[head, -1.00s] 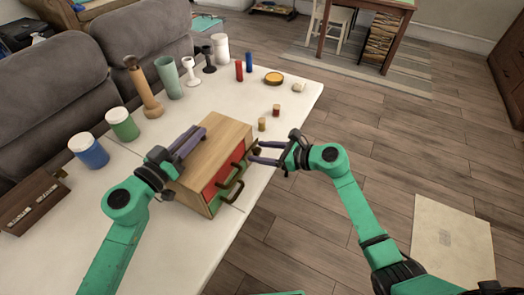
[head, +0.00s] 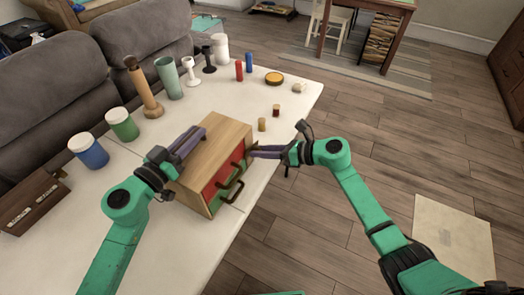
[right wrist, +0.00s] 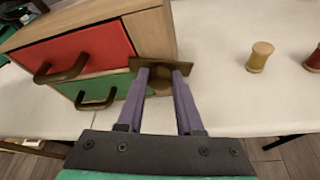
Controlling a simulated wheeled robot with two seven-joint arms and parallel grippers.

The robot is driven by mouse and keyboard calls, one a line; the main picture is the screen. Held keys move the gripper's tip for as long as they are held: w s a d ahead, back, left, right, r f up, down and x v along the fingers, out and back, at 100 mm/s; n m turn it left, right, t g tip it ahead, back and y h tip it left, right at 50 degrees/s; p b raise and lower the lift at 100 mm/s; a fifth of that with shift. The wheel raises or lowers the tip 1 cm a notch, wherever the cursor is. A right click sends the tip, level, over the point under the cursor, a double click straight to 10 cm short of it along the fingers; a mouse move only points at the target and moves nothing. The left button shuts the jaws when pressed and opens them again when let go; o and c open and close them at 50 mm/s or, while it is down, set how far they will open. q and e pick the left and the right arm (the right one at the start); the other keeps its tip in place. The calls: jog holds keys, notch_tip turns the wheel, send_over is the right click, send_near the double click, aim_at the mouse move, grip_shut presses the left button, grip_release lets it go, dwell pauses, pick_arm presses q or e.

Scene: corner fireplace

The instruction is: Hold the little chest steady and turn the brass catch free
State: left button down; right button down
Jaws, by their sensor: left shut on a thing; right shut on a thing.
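The little chest (head: 214,148) is a wooden box with a red and a green drawer, each with a dark handle, standing near the table's front edge. My left gripper (head: 190,142) is shut on the chest at its left side; the exact contact is partly hidden. The brass catch (right wrist: 152,72) is a dark brass piece at the chest's front edge, beside the red drawer. My right gripper (head: 255,152) is shut on it, and in the right wrist view the purple fingers (right wrist: 160,78) stand on either side of its round part.
Two small spools (head: 262,124) stand just behind my right gripper. Several cups, jars and candlesticks stand at the back of the white table (head: 235,105). A brown box (head: 32,200) lies at the left.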

jog(key=m, duration=0.1)
jog(key=m+g+y, duration=0.1)
jog(key=shift+w+d+m, duration=0.15)
jog(key=shift+m, duration=0.15)
jog(key=m, duration=0.1)
jog(key=m+g+y, duration=0.1)
jog(key=shift+w+f+m, duration=0.1)
jog(key=shift+f+m, duration=0.05)
jog(key=shift+m, duration=0.15)
jog(key=m+y, duration=0.1)
jog(key=m, duration=0.1)
jog(key=shift+f+m+g+y, duration=0.15)
jog(key=shift+m+g+y, duration=0.15)
jog(key=shift+m+y, duration=0.1)
jog(key=shift+d+f+m+y, duration=0.1)
jog(key=shift+m+y, duration=0.6)
jog(key=shift+m, duration=0.8)
jog(key=c, duration=0.5)
grip_release()
jog(key=shift+c, duration=0.2)
